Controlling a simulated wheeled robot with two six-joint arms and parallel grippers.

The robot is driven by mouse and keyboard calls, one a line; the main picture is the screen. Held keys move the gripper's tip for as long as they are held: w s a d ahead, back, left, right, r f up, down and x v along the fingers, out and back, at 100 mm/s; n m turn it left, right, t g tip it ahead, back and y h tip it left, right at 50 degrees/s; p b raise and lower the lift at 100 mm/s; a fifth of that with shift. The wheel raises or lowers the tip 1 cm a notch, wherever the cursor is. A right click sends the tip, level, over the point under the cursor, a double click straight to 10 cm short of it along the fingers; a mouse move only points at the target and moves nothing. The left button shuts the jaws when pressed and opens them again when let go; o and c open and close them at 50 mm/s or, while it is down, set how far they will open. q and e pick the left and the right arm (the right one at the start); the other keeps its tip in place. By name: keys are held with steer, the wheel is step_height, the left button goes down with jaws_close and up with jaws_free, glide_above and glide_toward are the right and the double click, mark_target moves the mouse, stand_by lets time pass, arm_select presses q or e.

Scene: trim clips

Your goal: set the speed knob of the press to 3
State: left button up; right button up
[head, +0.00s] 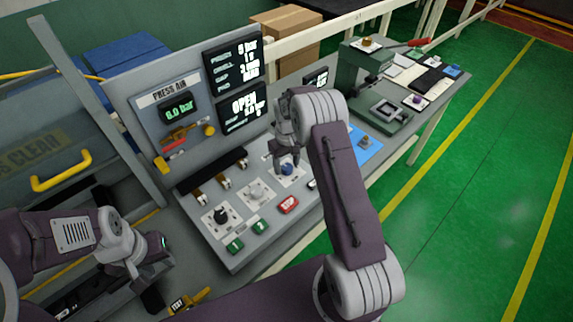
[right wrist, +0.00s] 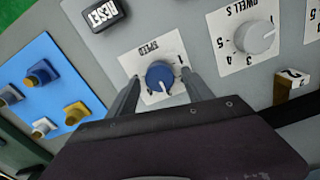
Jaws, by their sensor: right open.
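The blue speed knob (right wrist: 160,76) sits on a white plate lettered SPEED, upside down in the right wrist view. A pale pointer mark shows on its lower side; most dial numbers are hidden or too small to read. In the head view the blue knob (head: 287,169) is on the press's sloping panel. My right gripper (right wrist: 160,88) is open, with one finger on each side of the knob; I cannot tell whether they touch it. In the head view my right gripper (head: 286,156) is above the knob. My left gripper (head: 152,262) is low at the left, its jaws unclear.
A grey DWELL knob (right wrist: 256,37) and a black RESET button (right wrist: 102,13) flank the speed plate.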

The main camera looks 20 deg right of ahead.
mark_target(286, 166)
step_height(286, 166, up, 9)
steer(key=shift+f+b, duration=0.15)
steer(key=shift+b, duration=0.55)
